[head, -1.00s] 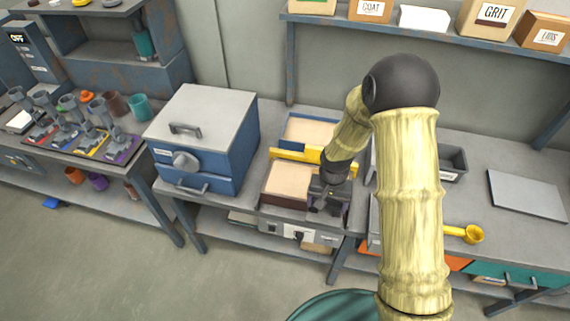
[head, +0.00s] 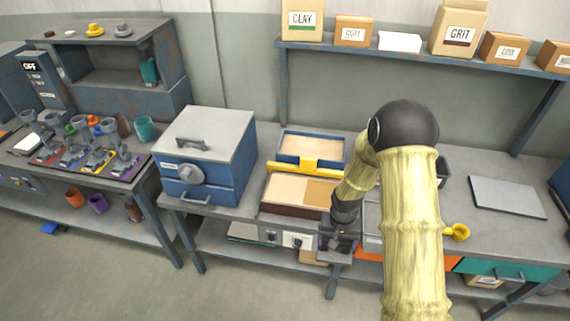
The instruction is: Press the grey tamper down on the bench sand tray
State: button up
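The sand tray (head: 284,187) on the bench has a dark brown front wall and pale sand. A darker tan patch (head: 321,191) fills its right part. A second, blue-walled sand tray (head: 300,160) with a yellow piece (head: 296,166) at its front stands just behind. My gripper (head: 338,248) is low at the bench's front edge, right of and nearer than the brown tray. It is small and dark, so I cannot tell whether its fingers are open or hold something. I cannot make out the grey tamper apart from the dark gripper; my arm hides part of the bench.
A blue box oven (head: 212,150) stands left of the trays. A grey slab (head: 507,197) and a yellow scoop (head: 457,232) lie to the right. A shelf with boxes (head: 459,28) runs above. A left bench holds several grey tools (head: 75,150) on coloured mats.

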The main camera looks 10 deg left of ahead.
jog(key=d+f, duration=0.4)
jog(key=d, duration=0.4)
jog(key=shift+d+f, duration=0.15)
jog(key=shift+d, duration=0.05)
